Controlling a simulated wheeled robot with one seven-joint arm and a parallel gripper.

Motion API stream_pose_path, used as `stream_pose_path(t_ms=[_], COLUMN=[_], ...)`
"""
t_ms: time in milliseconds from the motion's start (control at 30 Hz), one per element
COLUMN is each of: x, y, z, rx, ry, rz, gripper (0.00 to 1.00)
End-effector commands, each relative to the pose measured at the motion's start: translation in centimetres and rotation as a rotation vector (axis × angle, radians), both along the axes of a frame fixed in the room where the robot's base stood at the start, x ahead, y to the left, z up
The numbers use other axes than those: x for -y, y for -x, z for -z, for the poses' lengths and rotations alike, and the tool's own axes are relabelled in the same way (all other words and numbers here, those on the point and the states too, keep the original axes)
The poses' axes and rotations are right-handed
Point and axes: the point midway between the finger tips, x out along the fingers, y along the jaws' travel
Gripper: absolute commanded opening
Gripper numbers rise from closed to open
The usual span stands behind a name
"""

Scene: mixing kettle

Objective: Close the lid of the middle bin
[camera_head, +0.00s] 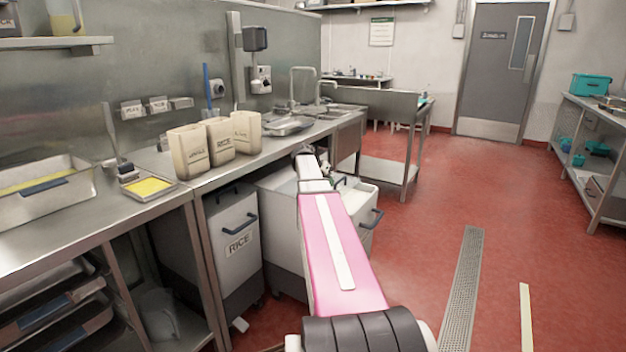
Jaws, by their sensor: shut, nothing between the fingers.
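Under the steel counter stands a white bin marked RICE (235,228), with a dark handle and dark base. Right of it a white bin body (282,222) shows beside my pink arm; it appears to be the middle bin. My arm covers much of its front, and I cannot tell how its lid stands. Right of my arm is another white bin part (366,206) with a dark handle; its top looks open, with pale contents. I cannot tell whether this belongs to the same bin. My arm reaches forward over the bins. My gripper is hidden beyond the far end of the arm.
Paper bags (222,140) stand on the counter (172,160) near its front edge, above the bins. A sink (290,126) and a steel table (385,102) lie beyond. The red floor (430,215) to the right is open, with a drain grate (464,290).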

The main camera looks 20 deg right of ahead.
Motion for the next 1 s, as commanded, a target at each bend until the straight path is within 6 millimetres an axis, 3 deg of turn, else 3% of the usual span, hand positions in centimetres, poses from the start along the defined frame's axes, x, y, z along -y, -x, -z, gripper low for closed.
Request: stream_pose_path(t_ms=[33,100,400,1000], x=[0.8,1.8,4.8,5.8], y=[1.8,3.2,7.5,8.7], z=[0.0,0.0,0.0,0.0], rx=[0.0,0.0,0.0,-0.007], ry=[0.0,0.0,-0.001,0.003], rz=[0.002,0.002,0.0,0.006], gripper=[0.0,0.0,0.0,0.0])
